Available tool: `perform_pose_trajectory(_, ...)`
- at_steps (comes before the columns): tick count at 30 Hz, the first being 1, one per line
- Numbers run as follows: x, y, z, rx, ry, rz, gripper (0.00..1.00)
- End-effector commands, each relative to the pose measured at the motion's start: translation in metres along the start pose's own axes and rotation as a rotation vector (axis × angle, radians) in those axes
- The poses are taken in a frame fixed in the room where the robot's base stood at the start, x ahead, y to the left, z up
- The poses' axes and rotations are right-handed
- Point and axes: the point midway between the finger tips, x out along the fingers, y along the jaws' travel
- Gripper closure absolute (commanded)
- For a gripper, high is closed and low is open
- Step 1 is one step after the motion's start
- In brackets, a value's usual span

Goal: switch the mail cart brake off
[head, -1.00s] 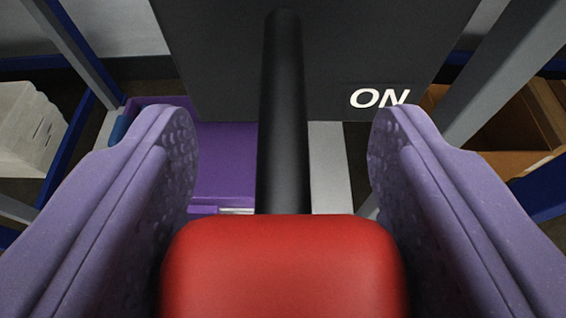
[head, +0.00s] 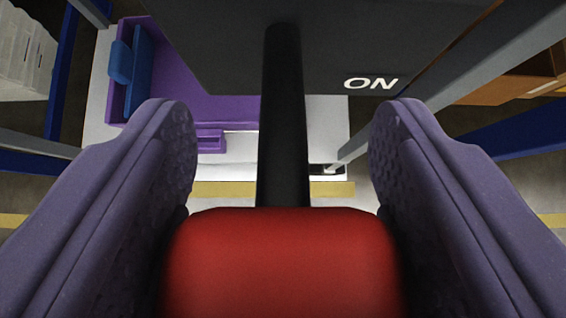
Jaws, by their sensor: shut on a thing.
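The brake lever shows as a black rod (head: 284,110) with a red grip (head: 282,262) at its near end. The rod runs up to a dark grey panel (head: 220,55) marked with a white "ON" label (head: 371,83), to the right of the rod. My gripper (head: 283,165) has its two purple padded fingers on either side of the red grip and is shut on it. The lower finger surfaces, where they meet the grip, are partly hidden.
Below and beyond the panel is a purple bin (head: 210,108) with a blue piece inside, on a pale surface (head: 105,90). White containers (head: 25,50) stand at upper left and a brown box (head: 520,75) at right. Blue and grey frame bars cross both sides.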

Motion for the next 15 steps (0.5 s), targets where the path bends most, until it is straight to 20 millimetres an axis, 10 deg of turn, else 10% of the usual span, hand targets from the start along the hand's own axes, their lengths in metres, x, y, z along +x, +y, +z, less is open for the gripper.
perform_pose_trajectory(8, 0.0002, 0.0003, -0.0072, -0.001, 0.016, 0.002, 0.95)
perform_pose_trajectory(9, 0.0002, 0.0003, -0.0072, -0.001, 0.016, 0.002, 0.31)
perform_pose_trajectory(15, 0.0002, 0.0002, -0.0047, -0.001, 0.011, 0.001, 0.19)
